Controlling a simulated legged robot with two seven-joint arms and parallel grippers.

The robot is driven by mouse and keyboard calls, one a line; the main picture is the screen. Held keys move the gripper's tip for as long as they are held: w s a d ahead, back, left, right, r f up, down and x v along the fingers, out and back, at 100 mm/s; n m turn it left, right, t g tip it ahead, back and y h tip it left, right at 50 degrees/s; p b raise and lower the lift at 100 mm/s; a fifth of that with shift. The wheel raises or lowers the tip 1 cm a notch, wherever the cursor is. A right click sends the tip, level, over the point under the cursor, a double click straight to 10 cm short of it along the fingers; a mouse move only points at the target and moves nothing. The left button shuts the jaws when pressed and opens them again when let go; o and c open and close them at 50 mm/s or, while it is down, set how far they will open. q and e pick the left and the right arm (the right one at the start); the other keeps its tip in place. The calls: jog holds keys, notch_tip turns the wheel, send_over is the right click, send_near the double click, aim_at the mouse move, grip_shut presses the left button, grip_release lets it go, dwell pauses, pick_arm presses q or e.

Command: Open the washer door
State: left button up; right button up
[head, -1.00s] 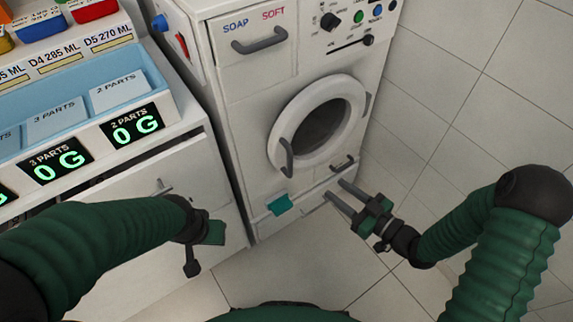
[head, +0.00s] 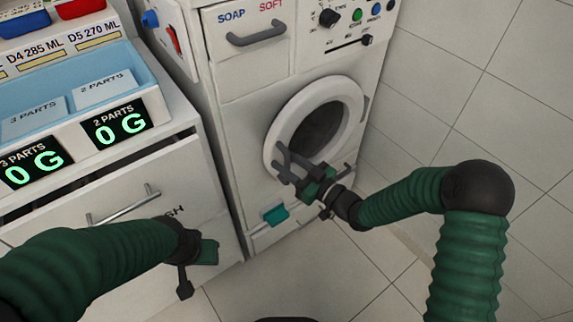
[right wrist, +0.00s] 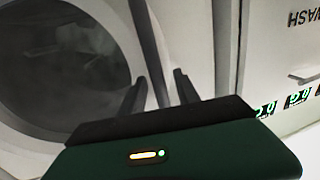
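The white washer (head: 240,110) has a round door (head: 352,95) with dark glass, and the door looks shut. Its dark grey handle (head: 284,156) is on the door's left rim, partly hidden by my right gripper (head: 286,162), which is at the handle. In the right wrist view, the right gripper's two fingers (right wrist: 159,92) are apart, and the handle (right wrist: 150,45) appears between them; contact cannot be told. My left gripper (head: 195,262) hangs low at the left, away from the washer; its fingers are not clear.
A counter with a blue tray (head: 150,75) and weight displays (head: 116,124) stands left of the washer. Below it is a white drawer front with a bar handle (head: 122,205). A teal latch (head: 275,214) is low on the washer.

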jog(key=shift+d, duration=0.1)
jog(key=shift+c, duration=0.4)
grip_shut()
dwell(1.0)
